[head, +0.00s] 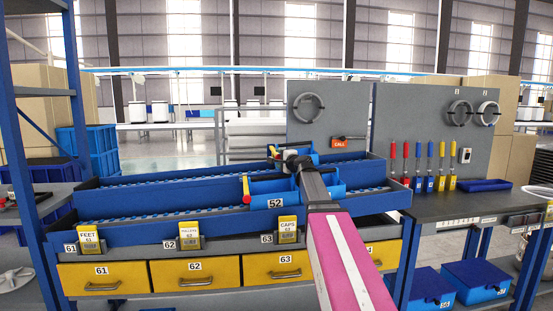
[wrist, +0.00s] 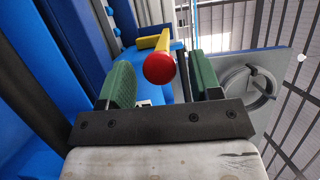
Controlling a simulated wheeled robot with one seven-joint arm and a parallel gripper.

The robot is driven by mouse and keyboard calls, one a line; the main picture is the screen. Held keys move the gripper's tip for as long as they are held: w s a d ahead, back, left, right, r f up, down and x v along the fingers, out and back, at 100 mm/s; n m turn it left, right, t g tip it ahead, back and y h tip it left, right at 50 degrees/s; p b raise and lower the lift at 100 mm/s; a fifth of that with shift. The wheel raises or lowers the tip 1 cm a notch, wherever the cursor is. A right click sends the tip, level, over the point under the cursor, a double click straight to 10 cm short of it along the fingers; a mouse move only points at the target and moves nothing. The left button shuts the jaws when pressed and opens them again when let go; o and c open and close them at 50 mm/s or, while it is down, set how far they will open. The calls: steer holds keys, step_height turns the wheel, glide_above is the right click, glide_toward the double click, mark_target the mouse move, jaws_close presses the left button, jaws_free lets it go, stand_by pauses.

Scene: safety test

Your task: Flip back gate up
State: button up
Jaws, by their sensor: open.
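The back gate (head: 272,152) is a yellow bar with a red end, beside the blue bin on the rear rack lane. In the wrist view its round red knob (wrist: 159,68) shows between my green finger pads, with the yellow bar behind it. My gripper (head: 287,158) is at the rear lane, near this gate; in the wrist view my gripper (wrist: 164,78) is open. I cannot tell whether either pad touches the knob. A similar front gate (head: 246,188) stands upright beside the blue bin marked 52 (head: 275,190) on the front lane.
The blue two-lane rack (head: 150,215) sits above yellow drawers (head: 195,274). A grey pegboard (head: 335,103) with a hanging ring stands behind it. Screwdrivers (head: 417,166) hang at the right. My arm crosses over the front lane beside bin 52.

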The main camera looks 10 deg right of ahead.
steer(key=x, duration=0.3)
steer(key=shift+w+a, duration=0.1)
steer(key=shift+w, duration=0.05)
